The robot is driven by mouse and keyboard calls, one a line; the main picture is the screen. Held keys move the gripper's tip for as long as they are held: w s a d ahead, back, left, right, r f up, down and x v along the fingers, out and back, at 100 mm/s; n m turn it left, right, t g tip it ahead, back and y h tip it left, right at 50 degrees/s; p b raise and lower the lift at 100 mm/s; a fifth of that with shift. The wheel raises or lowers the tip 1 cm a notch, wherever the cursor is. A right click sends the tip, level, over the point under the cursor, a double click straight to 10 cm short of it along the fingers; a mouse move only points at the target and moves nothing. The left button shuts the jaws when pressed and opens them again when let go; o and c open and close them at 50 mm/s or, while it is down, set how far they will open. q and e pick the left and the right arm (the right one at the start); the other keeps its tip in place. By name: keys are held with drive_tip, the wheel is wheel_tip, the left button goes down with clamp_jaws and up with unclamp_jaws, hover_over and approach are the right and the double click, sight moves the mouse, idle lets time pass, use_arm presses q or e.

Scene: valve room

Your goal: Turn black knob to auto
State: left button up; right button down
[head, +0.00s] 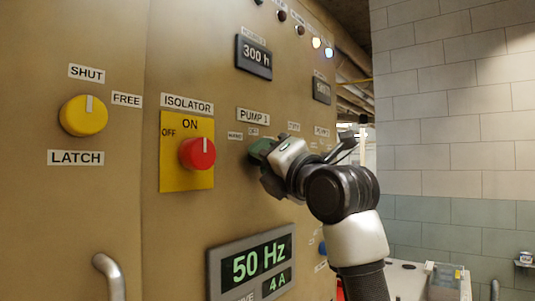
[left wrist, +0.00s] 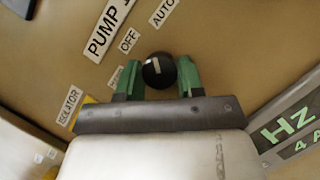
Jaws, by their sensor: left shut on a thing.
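The black knob (left wrist: 158,70) is round with a short white mark and sits on the tan panel under the PUMP 1 label (left wrist: 109,28). In the left wrist view its mark points roughly up the picture, toward the side of the OFF label (left wrist: 128,41) and AUTO label (left wrist: 163,12); its exact setting is hard to tell. My left gripper (left wrist: 158,82) has its green fingers on either side of the knob and is shut on it. In the head view my left gripper (head: 262,152) is at the panel below PUMP 1 and hides the knob. My right gripper is out of view.
A red isolator knob (head: 197,154) on a yellow plate (head: 174,180) is left of my gripper, with a yellow knob (head: 83,115) farther left. A 50 Hz display (head: 252,262) is below. A metal handle (head: 109,275) sticks out at lower left.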

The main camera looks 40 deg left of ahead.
use_arm(q)
drive_tip(key=shift+m+t+h, duration=0.3)
drive_tip(key=shift+m, duration=0.4)
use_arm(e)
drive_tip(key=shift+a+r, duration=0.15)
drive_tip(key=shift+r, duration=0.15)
use_arm(q)
drive_tip(key=shift+m, duration=0.3)
drive_tip(key=o, duration=0.9)
